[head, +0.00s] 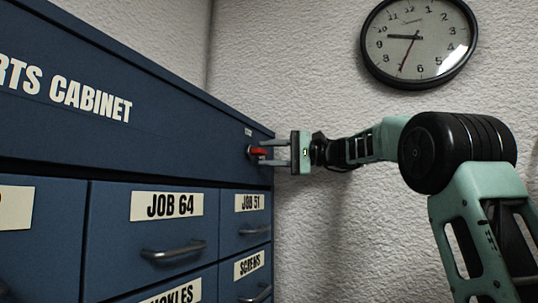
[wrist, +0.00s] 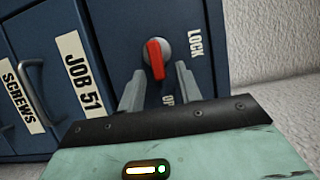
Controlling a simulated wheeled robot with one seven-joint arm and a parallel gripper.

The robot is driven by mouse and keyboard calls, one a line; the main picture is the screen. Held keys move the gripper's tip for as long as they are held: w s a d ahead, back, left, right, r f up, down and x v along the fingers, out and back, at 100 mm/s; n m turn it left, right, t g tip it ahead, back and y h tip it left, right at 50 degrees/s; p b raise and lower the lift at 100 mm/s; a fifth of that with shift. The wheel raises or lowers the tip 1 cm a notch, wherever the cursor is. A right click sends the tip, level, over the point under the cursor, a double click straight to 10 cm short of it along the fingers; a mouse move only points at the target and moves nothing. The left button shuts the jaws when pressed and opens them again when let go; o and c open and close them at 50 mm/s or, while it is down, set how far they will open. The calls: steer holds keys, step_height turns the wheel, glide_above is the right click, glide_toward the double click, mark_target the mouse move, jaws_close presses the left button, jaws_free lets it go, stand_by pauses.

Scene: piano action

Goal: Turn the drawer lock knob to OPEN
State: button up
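The lock knob (wrist: 155,58) is a red bar on a round grey base on the cabinet's upper front. In the head view the red knob (head: 258,152) shows at the cabinet's right end. In the wrist view the bar stands nearly upright, its lower end towards a partly hidden label starting "OP" (wrist: 167,97). The LOCK label (wrist: 195,43) is to the right of the knob. My gripper (head: 265,153) is open, its two fingers on either side of the bar. In the wrist view a gap shows between bar and fingers (wrist: 161,70); contact cannot be told.
The blue parts cabinet (head: 160,120) fills the left. Labelled drawers with metal handles (head: 173,251) lie below the knob. A white textured wall (head: 310,75) with a round clock (head: 418,40) stands behind. The space right of the cabinet holds my arm.

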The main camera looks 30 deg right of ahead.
steer(key=b+v, duration=0.2)
steer(key=v, duration=0.5)
steer(key=shift+s+d+b, duration=0.15)
steer(key=shift+d+b, duration=0.05)
steer(key=shift+b, duration=0.15)
steer(key=shift+f, duration=0.1)
